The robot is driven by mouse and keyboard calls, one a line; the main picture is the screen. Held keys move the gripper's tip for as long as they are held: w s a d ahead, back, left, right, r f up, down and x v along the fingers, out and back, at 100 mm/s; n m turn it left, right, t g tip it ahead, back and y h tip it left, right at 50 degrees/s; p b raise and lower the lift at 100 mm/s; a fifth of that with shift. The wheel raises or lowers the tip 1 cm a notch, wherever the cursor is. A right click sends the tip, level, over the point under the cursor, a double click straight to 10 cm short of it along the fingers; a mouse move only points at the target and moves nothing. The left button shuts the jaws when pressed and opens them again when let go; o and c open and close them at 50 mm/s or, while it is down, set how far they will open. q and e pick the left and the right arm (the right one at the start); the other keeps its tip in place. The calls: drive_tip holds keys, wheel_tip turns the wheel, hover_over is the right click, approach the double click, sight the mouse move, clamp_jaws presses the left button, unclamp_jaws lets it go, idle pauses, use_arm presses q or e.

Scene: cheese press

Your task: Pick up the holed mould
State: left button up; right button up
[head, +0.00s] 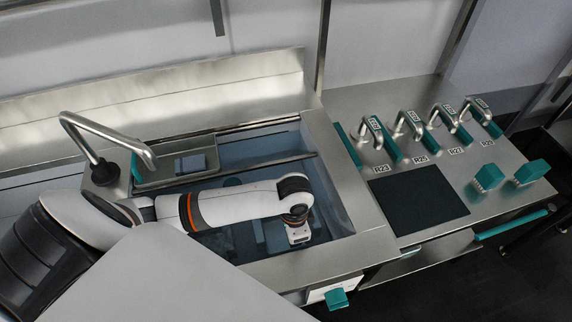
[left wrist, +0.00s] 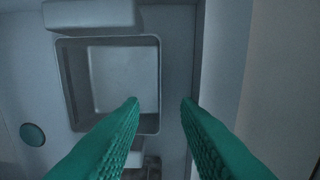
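My left gripper (head: 298,238) is low inside the sunken basin in the head view, and its fingers are hidden there. In the left wrist view its teal fingers (left wrist: 160,101) are apart with nothing between the pads. Beyond the fingertips is a grey, square, open-topped box (left wrist: 66,85) with a rounded rim. Its right wall lines up between the two fingertips, but I cannot tell how far below it is. It may be the holed mould; I can make out no holes in it. My right gripper is not in view.
The basin's steel rim (head: 345,250) surrounds my left arm. A tray (head: 205,148) sits at the basin's back left beside a curved tap (head: 105,130). The right counter holds a dark mat (head: 418,198), several levers and two teal brush-like blocks (head: 488,177). A grey block (left wrist: 92,15) adjoins the box.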

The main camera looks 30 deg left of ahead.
use_arm(q)
wheel_tip(320, 180, down, 12)
drive_tip(key=shift+r+b, duration=0.1)
drive_tip(key=shift+b, duration=0.5)
drive_tip(key=shift+s, duration=0.1)
clamp_jaws()
drive_tip(key=shift+r, duration=0.1)
